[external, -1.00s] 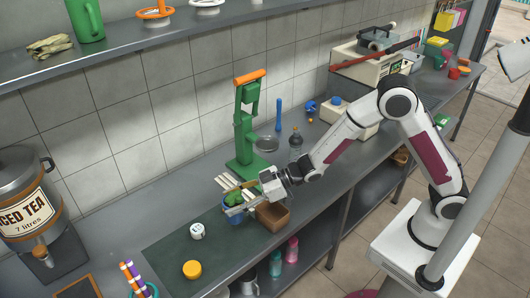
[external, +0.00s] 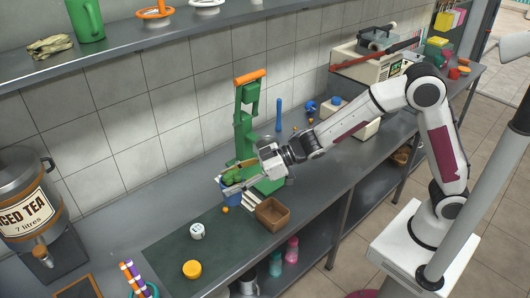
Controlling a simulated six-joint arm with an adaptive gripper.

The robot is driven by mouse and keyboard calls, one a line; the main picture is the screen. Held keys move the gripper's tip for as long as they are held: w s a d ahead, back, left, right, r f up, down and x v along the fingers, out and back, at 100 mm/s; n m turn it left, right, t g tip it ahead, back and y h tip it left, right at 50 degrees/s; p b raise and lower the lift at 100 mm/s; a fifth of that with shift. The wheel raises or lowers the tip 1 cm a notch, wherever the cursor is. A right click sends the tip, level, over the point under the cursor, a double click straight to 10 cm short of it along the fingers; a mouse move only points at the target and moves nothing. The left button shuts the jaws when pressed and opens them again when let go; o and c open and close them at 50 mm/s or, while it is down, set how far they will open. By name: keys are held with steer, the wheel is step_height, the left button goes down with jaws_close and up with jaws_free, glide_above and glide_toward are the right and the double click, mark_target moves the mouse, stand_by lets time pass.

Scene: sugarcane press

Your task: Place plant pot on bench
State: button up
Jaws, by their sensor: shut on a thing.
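The plant pot (external: 229,193) is small and blue with a green plant in it. My gripper (external: 236,181) is shut on it, reaching in from the right. The pot is just in front of the green press, seemingly raised above the bench (external: 318,187); the gap below is hard to judge. The fingers and the plant cover part of the pot. The bench is a long grey worktop along the tiled wall, with a dark green mat (external: 180,238) on its left part.
The green press (external: 245,130) with an orange handle stands behind the pot. White sticks (external: 252,200) and a brown box (external: 272,213) are near it. A white round item (external: 197,231) and a yellow disc (external: 192,269) lie on the mat. The mat's left part is clear.

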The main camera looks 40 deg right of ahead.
steer(key=r, duration=0.1)
steer(key=w+d+r, duration=0.1)
steer(key=shift+r, duration=0.35)
steer(key=w+d+r+m+t+h, duration=0.3)
steer(key=w+d+m+t+h, duration=0.25)
steer(key=w+d, duration=0.85)
steer(key=w+d+r+m+t+h, duration=0.1)
steer(key=w+d+m+h, duration=0.15)
steer(key=d, duration=0.85)
steer(key=w+d+m+h, duration=0.1)
steer(key=d+m+h, duration=0.2)
steer(key=d, duration=0.8)
steer(key=s+d+f+m+g+h, duration=0.1)
steer(key=s+d+m+h, duration=0.2)
steer(key=d, duration=0.8)
steer(key=s+d+f+m+g+h, duration=0.1)
steer(key=s+d+f+m+h, duration=0.2)
steer(key=d, duration=0.8)
steer(key=s+d+m+g+h, duration=0.2)
steer(key=s+d+m+h, duration=0.2)
steer(key=d, duration=0.7)
step_height(320, 180, down, 12)
steer(key=s, duration=0.1)
steer(key=shift+d+r, duration=0.25)
